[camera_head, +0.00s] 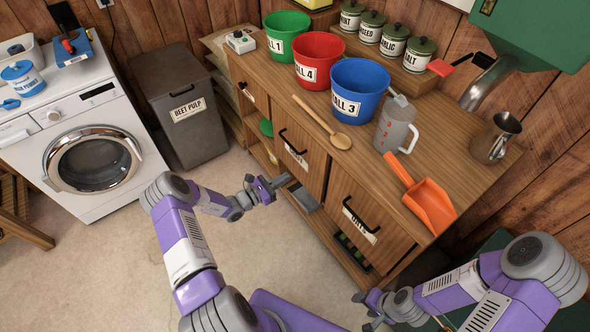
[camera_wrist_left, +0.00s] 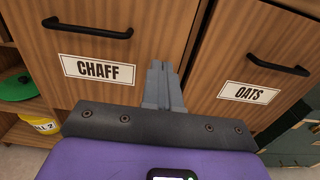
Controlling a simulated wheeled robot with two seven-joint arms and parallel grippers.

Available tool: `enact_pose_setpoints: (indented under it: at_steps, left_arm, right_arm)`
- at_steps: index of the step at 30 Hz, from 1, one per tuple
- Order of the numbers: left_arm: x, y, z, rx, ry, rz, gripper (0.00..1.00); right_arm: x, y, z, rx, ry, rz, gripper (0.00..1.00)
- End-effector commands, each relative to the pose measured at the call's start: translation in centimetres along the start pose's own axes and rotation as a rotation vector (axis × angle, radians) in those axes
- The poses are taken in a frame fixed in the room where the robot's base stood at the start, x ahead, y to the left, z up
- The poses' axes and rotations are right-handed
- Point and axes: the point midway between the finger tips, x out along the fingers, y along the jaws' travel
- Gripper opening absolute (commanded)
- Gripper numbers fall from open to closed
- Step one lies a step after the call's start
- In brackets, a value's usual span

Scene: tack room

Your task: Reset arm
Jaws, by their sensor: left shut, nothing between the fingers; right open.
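My left gripper (camera_head: 283,181) is shut and empty in front of the wooden cabinet, at the height of its drawers. In the left wrist view its closed fingers (camera_wrist_left: 163,88) point at the cabinet front between the CHAFF drawer (camera_wrist_left: 105,45) and the OATS drawer (camera_wrist_left: 255,70). Whether the fingertips touch the wood I cannot tell. My right gripper (camera_head: 370,310) is low at the bottom of the head view, in front of the cabinet's right end, open with nothing seen in it.
The cabinet top (camera_head: 340,165) holds green (camera_head: 287,37), red (camera_head: 318,60) and blue (camera_head: 358,90) buckets, a wooden spoon (camera_head: 322,123), a jug (camera_head: 395,125) and an orange scoop (camera_head: 423,197). A beet pulp bin (camera_head: 180,107) and washing machine (camera_head: 80,140) stand left. The floor (camera_head: 110,270) between is clear.

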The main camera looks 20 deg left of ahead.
Motion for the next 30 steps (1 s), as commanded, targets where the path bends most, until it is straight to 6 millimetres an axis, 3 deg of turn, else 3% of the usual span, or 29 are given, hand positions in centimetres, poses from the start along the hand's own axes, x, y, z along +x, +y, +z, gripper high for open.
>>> enact_pose_setpoints:
  at_steps: [6,13,17,20,23,27,30]
  left_arm:
    - [-1.9,0.0,0.0,0.000,0.000,0.000,0.00]
    - [-2.0,-0.1,-0.1,0.000,0.001,-0.003,0.00]
    - [-1.2,-2.3,-0.6,0.007,0.040,-0.075,0.00]
    - [-0.3,-7.0,-1.7,0.038,0.128,-0.229,0.00]
    - [-0.4,-14.2,-3.5,0.116,0.261,-0.472,0.00]
    - [-4.2,-23.7,-6.1,0.349,0.457,-0.874,0.00]
    - [-8.0,-27.6,-7.5,0.595,0.553,-1.134,0.00]
  right_arm:
    - [-0.3,-0.1,0.1,0.000,-0.001,0.000,0.58]
    - [-0.3,-0.1,0.1,0.000,-0.001,0.000,0.58]
    - [-0.3,-0.1,0.1,0.000,-0.001,0.000,0.58]
    - [-0.3,-0.1,0.1,0.000,-0.001,0.000,0.58]
    - [-0.3,-0.1,0.1,0.000,-0.001,0.000,0.58]
    - [-0.3,-0.1,0.1,0.000,-0.001,0.000,0.58]
    - [-0.3,-0.1,0.1,0.000,-0.001,0.000,0.58]
